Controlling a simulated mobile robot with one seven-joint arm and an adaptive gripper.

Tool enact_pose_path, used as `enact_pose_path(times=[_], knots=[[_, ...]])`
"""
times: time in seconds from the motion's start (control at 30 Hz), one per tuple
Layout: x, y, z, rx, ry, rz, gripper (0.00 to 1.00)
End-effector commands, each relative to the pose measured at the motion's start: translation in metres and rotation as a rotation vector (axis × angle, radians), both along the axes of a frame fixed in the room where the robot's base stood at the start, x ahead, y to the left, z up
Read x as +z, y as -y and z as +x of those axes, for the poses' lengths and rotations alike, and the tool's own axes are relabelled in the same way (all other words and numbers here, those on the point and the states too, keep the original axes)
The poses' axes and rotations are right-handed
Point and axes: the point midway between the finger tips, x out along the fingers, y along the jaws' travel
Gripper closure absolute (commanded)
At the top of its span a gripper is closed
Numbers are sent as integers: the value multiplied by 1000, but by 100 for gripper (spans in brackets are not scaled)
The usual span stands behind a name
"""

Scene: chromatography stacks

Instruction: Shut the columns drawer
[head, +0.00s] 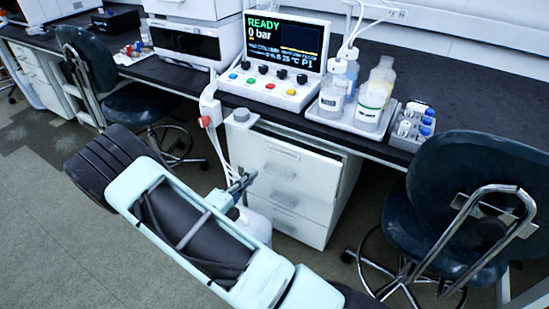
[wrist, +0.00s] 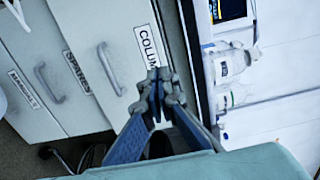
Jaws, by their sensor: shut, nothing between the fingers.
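The columns drawer (head: 312,175) is the top drawer of a white cabinet under the bench. Its front seems to stand a little proud of the cabinet, with part of its side showing at right. In the wrist view the columns drawer (wrist: 92,25) shows its partly covered label and a grey handle (wrist: 110,68). My gripper (head: 246,178) is shut and empty in front of the drawer's left part. In the wrist view my gripper (wrist: 158,78) overlaps the end of the label. I cannot tell whether the fingertips touch the front.
The spares drawer (wrist: 45,45) and manuals drawer lie below. The bench top (head: 455,185) overhangs the cabinet and carries a control panel (head: 285,60) and a bottle tray. White cables hang at the cabinet's left. Dark chairs stand at right (head: 440,215) and left (head: 90,65).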

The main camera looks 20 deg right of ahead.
Motion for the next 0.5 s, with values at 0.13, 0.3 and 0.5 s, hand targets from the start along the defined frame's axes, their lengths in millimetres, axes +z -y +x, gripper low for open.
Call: enact_pose_path(times=[0.13, 0.3, 0.5], knots=[[0, 5, 6, 10, 4, -10, 100], [-1, 29, 24, 4, 5, -8, 100], [-2, 64, 50, 4, 4, -7, 100]])
